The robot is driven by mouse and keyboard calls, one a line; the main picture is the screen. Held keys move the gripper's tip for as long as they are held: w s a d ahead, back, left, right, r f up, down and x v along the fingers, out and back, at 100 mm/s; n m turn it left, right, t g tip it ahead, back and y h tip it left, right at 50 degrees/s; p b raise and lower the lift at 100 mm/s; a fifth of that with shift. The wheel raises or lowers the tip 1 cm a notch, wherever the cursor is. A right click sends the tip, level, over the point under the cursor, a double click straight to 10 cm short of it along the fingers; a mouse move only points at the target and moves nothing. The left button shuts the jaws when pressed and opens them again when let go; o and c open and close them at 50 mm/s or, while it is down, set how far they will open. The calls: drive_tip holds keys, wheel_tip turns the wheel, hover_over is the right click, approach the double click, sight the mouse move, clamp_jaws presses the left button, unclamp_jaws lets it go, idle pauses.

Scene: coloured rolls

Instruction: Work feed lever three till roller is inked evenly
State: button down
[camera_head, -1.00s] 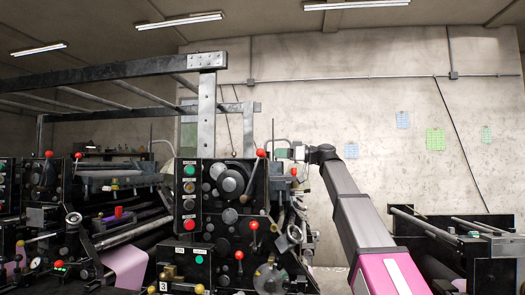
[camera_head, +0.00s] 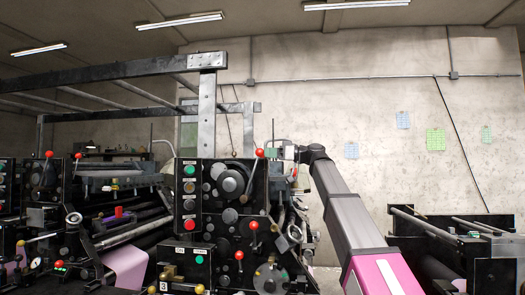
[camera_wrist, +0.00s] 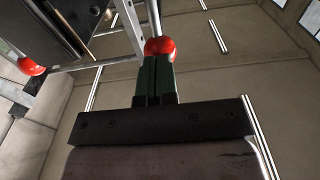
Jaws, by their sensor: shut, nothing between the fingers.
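A black press panel (camera_head: 222,210) with several round knobs and red-balled levers stands in the middle of the head view. The top lever's red ball (camera_head: 259,153) sits at the panel's upper right. Two lower red-balled levers (camera_head: 254,226) show below it; I cannot tell which lever is three. My gripper (camera_head: 270,153) is shut and empty, right beside the top red ball. In the wrist view the green fingers (camera_wrist: 157,68) are together, with the red ball (camera_wrist: 159,47) at their tips; whether they touch is unclear. The roller's ink is not clear to see.
More press units with red-balled levers (camera_head: 49,154) stand at the left, with a pink sheet (camera_head: 127,262) below. A steel post (camera_head: 207,115) and overhead beam rise behind the panel. Another machine (camera_head: 470,250) stands at the right. A second red ball (camera_wrist: 32,66) shows in the wrist view.

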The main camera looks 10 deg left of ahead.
drive_tip(key=a, duration=1)
drive_tip(key=shift+a+r, duration=0.15)
drive_tip(key=shift+r, duration=0.1)
idle(1.6)
drive_tip(key=d, duration=1.1)
drive_tip(key=shift+f, duration=0.25)
idle(0.5)
idle(0.5)
